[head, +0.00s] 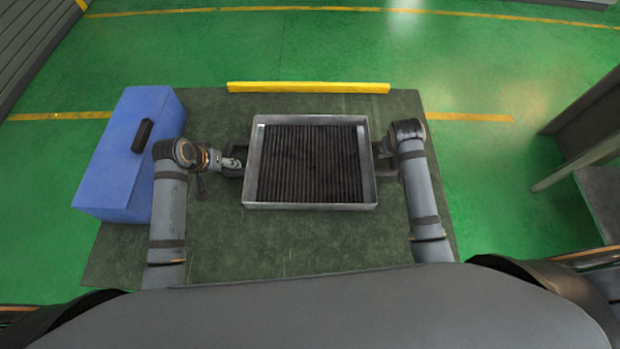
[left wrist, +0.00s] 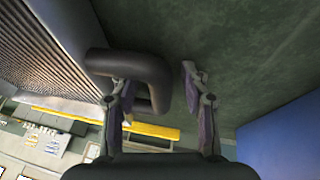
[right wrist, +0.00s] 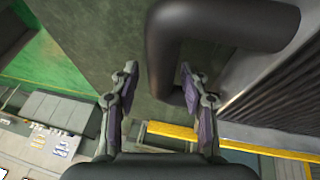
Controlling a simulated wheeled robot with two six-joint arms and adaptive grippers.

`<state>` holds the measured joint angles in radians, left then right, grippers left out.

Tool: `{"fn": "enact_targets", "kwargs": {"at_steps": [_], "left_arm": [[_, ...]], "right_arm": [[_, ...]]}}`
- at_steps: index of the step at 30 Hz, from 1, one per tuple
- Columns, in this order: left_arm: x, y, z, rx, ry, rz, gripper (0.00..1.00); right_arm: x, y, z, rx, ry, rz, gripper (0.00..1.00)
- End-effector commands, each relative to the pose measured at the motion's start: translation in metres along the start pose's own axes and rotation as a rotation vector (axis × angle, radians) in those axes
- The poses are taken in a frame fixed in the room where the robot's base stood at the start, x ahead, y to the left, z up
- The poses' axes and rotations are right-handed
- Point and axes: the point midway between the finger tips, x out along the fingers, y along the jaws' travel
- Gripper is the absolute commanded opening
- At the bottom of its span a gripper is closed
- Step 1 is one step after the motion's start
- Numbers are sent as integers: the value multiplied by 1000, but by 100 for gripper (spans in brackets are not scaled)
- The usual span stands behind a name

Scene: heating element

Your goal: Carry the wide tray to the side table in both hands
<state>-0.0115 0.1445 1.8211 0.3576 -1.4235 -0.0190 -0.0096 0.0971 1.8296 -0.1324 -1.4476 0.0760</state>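The wide tray (head: 312,206) is a shallow metal tray with a dark ridged slab in it. It rests flat on a dark green work surface (head: 290,245) in the head view. A dark bent handle sticks out from each side. My left gripper (head: 232,163) is at the left handle; in the left wrist view the handle (left wrist: 155,75) lies between its spread fingers. My right gripper (head: 381,157) is at the right handle; in the right wrist view the handle (right wrist: 168,60) lies between its spread fingers, nearer the right one. My right fingertips are mostly hidden in the head view.
A blue box (head: 110,165) with a dark handle stands left of my left arm. A yellow bar (head: 308,87) runs along the far edge. A dark, table-like structure (head: 600,190) stands at the right, past green floor (head: 490,190); I cannot tell whether it is the side table.

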Motion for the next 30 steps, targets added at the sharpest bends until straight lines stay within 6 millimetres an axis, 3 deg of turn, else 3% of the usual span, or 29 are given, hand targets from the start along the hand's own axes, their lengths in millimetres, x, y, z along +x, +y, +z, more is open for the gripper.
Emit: {"fn": "enact_targets", "kwargs": {"at_steps": [8,21,30], "left_arm": [[-11,-1,-1,2,3,-2,46],[-106,-2,-1,4,2,-4,46],[-120,0,0,0,-1,0,46]], "right_arm": [[0,0,0,0,0,0,45],[0,0,0,0,0,0,45],[0,0,0,0,0,0,45]]}}
